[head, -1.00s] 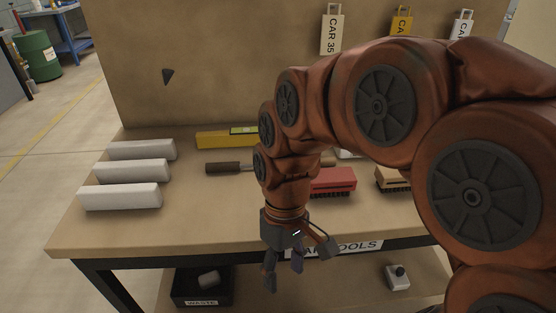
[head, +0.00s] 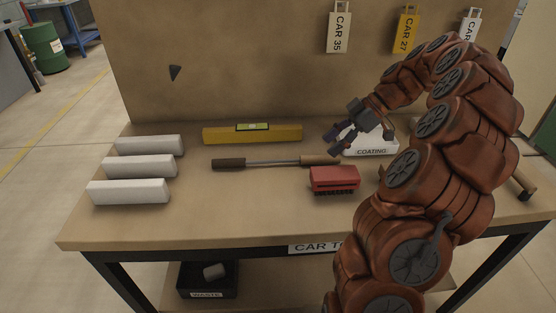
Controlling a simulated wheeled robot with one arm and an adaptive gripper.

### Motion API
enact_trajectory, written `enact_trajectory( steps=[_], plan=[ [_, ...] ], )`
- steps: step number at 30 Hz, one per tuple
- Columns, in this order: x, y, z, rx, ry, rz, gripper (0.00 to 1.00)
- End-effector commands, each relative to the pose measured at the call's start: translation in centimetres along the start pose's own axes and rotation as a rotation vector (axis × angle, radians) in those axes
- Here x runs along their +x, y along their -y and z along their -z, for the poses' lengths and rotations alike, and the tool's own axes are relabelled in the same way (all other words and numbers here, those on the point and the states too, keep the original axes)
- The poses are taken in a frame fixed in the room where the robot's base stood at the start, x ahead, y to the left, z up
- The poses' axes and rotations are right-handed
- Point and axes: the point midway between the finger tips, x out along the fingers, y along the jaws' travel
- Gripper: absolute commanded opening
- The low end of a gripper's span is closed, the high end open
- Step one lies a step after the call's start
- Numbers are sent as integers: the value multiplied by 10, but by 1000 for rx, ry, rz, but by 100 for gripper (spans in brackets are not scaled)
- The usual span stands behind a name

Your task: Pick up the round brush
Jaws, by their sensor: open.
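I cannot pick out a round brush with certainty. A red block brush (head: 333,179) with dark bristles lies on the table near the middle. A long thin tool (head: 270,163) lies behind it, with a dark handle at the left, a metal rod and a tan wooden end at the right. My gripper (head: 362,141) is open and seems empty, above or in front of the white tray marked COATING (head: 371,152), right of the tool's wooden end. It partly hides the tray's contents. My arm covers the table's right part.
Several white blocks (head: 140,167) lie at the left. A yellow level (head: 252,134) lies at the back. Tags (head: 339,27) hang on the back board. A black waste bin (head: 208,281) stands below. A wooden piece (head: 524,186) shows at the right. The table's front left is clear.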

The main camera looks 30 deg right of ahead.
Motion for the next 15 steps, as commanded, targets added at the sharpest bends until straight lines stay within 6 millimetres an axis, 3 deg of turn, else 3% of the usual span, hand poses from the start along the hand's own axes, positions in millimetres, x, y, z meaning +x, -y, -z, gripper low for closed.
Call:
enact_trajectory(
  steps=[6,15],
  plan=[
    [-19,-12,-28,-61,-30,-47,57],
    [-2,-14,-28,-69,-34,-49,57]
  ],
)
